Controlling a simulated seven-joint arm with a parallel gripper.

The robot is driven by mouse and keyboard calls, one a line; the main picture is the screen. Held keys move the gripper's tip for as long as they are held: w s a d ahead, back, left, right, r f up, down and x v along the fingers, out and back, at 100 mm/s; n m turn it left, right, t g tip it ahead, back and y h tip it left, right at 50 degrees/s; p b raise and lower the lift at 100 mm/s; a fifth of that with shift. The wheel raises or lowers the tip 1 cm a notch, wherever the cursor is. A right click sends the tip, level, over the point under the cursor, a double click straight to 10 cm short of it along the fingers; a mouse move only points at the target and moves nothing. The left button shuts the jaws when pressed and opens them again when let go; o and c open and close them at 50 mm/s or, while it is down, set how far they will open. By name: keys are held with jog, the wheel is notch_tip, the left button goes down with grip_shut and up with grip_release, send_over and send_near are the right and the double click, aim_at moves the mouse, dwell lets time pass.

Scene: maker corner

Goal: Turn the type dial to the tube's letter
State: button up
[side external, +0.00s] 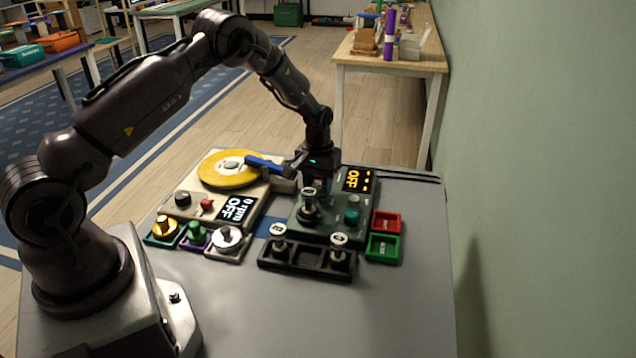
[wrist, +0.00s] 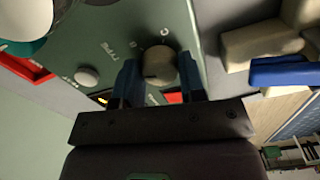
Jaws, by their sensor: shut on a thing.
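A green tester box (side external: 345,228) with an amber OFF display (side external: 357,180) stands on the grey table. A tube with a white cap (side external: 309,191) stands upright in it; I cannot read its letter. My gripper (wrist: 159,80) points down at the tester, shut on the pale round type dial (wrist: 158,62), one blue finger on each side. In the wrist view, small letters and the word TYPE are printed beside the dial; a dark mark shows on it, but the setting is unclear. In the side view my gripper (side external: 320,184) is behind the tube, hiding the dial.
A black rack (side external: 307,261) in front holds two capped tubes. A red tray (side external: 386,222) and a green tray (side external: 383,248) lie to the right. A beige device with a yellow disc (side external: 228,170) and a blue lever (side external: 265,164) is close on the left.

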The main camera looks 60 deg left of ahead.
aim_at(318, 185)
jog(key=shift+n, duration=1.1)
jog(key=o, duration=0.9)
jog(key=shift+r, duration=0.15)
notch_tip(318, 185, up, 13)
jog(key=shift+f, duration=0.1)
